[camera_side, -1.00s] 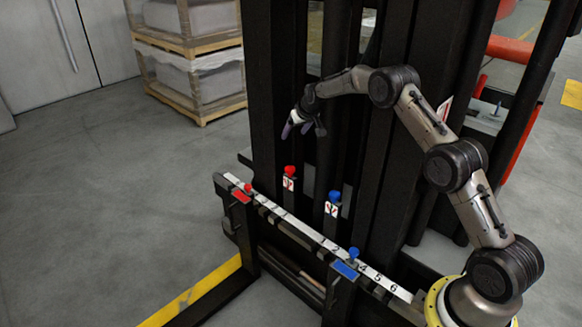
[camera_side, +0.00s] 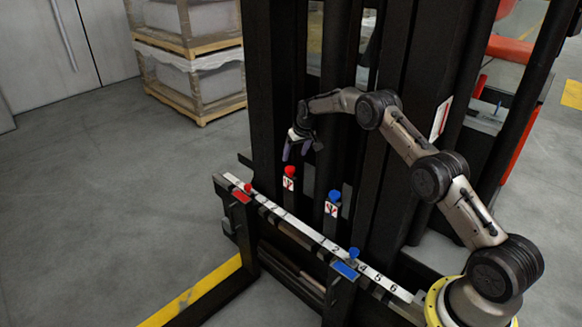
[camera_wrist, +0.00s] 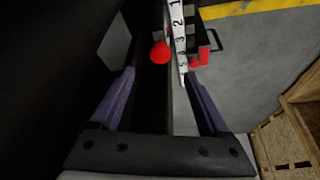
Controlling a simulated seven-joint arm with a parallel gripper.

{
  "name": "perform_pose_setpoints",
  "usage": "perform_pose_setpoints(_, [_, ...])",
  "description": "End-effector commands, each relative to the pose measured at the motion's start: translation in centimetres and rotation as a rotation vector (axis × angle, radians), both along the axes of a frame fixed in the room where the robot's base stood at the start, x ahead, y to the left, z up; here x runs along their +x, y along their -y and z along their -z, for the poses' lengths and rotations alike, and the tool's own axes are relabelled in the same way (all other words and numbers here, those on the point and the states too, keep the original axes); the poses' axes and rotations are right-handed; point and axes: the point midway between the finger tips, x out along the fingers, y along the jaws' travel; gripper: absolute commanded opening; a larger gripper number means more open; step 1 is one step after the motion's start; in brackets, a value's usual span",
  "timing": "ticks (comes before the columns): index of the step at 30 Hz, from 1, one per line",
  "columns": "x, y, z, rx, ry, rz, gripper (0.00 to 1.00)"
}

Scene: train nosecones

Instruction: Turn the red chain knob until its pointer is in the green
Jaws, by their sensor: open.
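The red chain knob (camera_side: 290,171) stands on a post with a small white dial plate (camera_side: 288,184) carrying a red mark; the pointer and any green zone are too small to tell.
A blue knob (camera_side: 335,196) on a similar post stands to the right. A numbered white rail (camera_side: 305,236) runs in front, with a red clamp (camera_side: 242,195) and a blue clamp (camera_side: 347,268). Dark mast columns (camera_side: 278,90) rise close behind.

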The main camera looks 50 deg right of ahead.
Motion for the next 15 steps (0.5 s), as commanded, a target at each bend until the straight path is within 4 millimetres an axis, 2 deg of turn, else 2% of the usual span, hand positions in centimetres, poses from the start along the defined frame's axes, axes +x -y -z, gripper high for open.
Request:
perform_pose_setpoints(6, [1.2, 0.4, 3.3, 0.001, -0.002, 0.000, 0.79])
perform_pose_setpoints(15, [2.6, 0.8, 6.5, 0.000, 0.001, 0.000, 0.79])
